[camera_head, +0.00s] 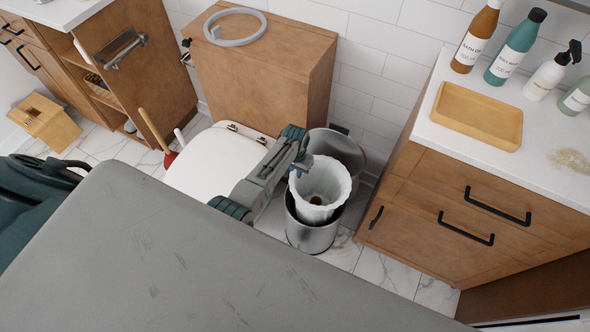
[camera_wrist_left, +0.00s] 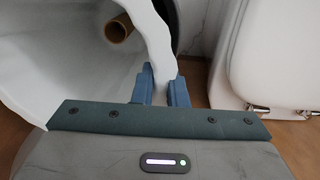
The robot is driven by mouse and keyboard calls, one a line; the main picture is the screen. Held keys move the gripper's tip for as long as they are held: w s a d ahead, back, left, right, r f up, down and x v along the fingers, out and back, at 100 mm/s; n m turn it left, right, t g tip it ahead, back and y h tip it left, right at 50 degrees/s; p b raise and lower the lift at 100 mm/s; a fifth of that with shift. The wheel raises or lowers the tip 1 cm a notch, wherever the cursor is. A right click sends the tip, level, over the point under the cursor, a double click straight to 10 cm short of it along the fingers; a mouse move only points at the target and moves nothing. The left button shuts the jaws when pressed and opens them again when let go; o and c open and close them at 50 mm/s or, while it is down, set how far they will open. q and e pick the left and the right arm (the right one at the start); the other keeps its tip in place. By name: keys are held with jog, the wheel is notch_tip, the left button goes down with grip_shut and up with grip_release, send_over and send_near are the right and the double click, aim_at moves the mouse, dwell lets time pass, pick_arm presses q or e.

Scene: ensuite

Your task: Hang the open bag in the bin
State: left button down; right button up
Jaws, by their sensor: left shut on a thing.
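The white open bag (camera_head: 325,178) stands mouth-up at the top of the metal bin (camera_head: 313,236), its rim spread wide above the bin and its lower part inside the bin's opening. My left gripper (camera_head: 303,163) is shut on the bag's rim at its left-back side. In the left wrist view, the blue fingers (camera_wrist_left: 164,86) pinch the edge of the white bag (camera_wrist_left: 75,75). The bin's round lid (camera_head: 345,148) stands open behind the bag. My right gripper is not in view.
A white toilet (camera_head: 212,162) is left of the bin and also shows in the left wrist view (camera_wrist_left: 270,55). A wooden cabinet (camera_head: 440,190) stands close on the right, with bottles and a tray (camera_head: 477,115) on top. Marble floor (camera_head: 390,270) is free in front of this cabinet.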

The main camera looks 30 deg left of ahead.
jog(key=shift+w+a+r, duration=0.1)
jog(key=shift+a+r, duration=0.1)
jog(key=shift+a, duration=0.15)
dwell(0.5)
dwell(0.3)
pick_arm(q)
jog(key=c, duration=1.4)
grip_release()
jog(key=shift+o, duration=0.2)
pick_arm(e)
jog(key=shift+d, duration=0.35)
pick_arm(q)
jog(key=o, duration=1.4)
jog(key=shift+c, duration=0.2)
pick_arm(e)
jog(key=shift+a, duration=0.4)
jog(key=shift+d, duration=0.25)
